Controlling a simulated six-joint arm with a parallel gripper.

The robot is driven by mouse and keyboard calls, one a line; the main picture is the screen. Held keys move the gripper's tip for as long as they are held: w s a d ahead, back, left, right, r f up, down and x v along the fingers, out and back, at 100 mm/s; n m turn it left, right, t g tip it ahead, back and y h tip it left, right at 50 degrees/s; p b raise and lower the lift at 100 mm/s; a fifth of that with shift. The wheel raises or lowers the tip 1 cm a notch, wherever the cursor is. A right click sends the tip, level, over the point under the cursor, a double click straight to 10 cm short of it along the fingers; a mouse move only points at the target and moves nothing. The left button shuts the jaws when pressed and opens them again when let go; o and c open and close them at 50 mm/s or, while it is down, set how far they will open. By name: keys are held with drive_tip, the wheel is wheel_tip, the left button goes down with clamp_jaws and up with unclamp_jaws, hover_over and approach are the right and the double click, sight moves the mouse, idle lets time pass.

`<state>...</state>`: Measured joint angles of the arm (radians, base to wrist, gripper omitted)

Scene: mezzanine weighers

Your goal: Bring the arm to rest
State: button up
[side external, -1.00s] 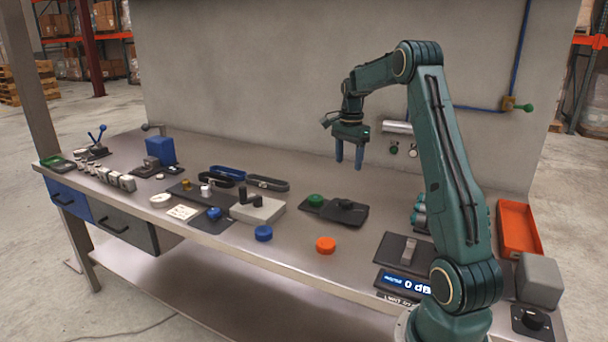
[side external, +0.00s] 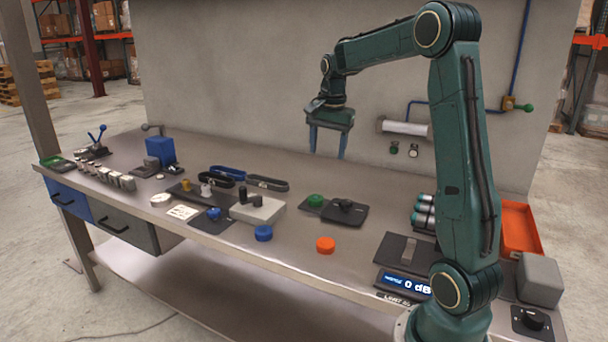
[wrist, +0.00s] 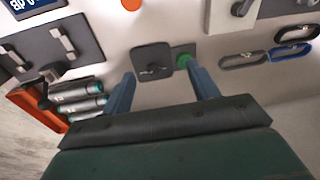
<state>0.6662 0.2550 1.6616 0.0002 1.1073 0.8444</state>
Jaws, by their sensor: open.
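My gripper (side external: 327,142) is open and empty. It hangs above the back of the bench (side external: 290,225), well clear of the things on it, with its two blue fingers pointing down. In the wrist view my gripper (wrist: 163,92) has its fingers spread apart, with a black plate with a knob (wrist: 153,60) and a green button (wrist: 183,61) showing between and beyond them. My arm arches up from its base at the right and reaches left.
An orange disc (side external: 325,245) and a blue disc (side external: 263,233) lie near the front edge. Silver cylinders (side external: 424,215) and an orange tray (side external: 520,230) are at the right. A display box (side external: 405,283) reads 0 dB. The wall (side external: 240,90) stands behind.

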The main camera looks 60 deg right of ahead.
drive_tip(key=s+a+r+n+t, duration=0.1)
drive_tip(key=s+a+r+n, duration=0.15)
drive_tip(key=a+n, duration=0.45)
drive_tip(key=s+a+r+n+t, duration=0.15)
drive_tip(key=s+a, duration=0.25)
drive_tip(key=a, duration=0.7)
drive_tip(key=s+a+f+n+t, duration=0.2)
drive_tip(key=s+a+n, duration=0.7)
drive_tip(key=s, duration=0.2)
drive_tip(key=shift+a+f+y, duration=0.3)
drive_tip(key=shift+a+y, duration=0.05)
drive_tip(key=shift+y, duration=0.05)
